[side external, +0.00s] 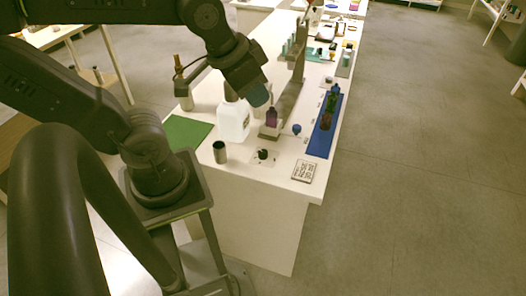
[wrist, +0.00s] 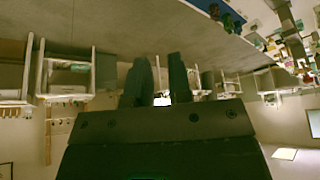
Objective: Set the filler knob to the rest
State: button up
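A grey filler stand (side external: 289,100) rises from the white table in the side view, with a purple bottle (side external: 271,117) on its base. A small blue knob-like piece (side external: 297,129) is just right of the base. A black knob-like piece (side external: 263,154) sits on a pale plate in front of it. I cannot tell which of these, if any, is the filler knob, or where its rest is. My gripper shows in the wrist view (wrist: 159,80), its two dark fingers apart with nothing visible between them.
A white jug (side external: 233,121), a dark cup (side external: 220,152), a green mat (side external: 187,132) and a metal canister (side external: 186,100) are left of the stand. A blue tray (side external: 321,143) with bottles lies right. A labelled card (side external: 304,171) is near the front edge.

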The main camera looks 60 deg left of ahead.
aim_at(263, 152)
jog(key=o, duration=0.6)
jog(key=w+a+f+m+g, duration=0.1)
jog(key=w+a+f+g, duration=0.1)
jog(key=w+a+f, duration=0.5)
jog(key=shift+f+m+g, duration=0.25)
jog(key=shift+m+g, duration=0.05)
jog(key=shift+g, duration=0.1)
jog(key=shift+o, duration=0.5)
jog(key=w+a+f+m+g, duration=0.1)
jog(key=w+a+f+g, duration=0.1)
jog(key=a+f, duration=0.6)
notch_tip(263, 152, down, 4)
jog(key=shift+a+f+m+g, duration=0.1)
jog(key=shift+a+m+g, duration=0.2)
jog(key=shift+m, duration=0.1)
notch_tip(263, 152, down, 14)
jog(key=c, duration=0.9)
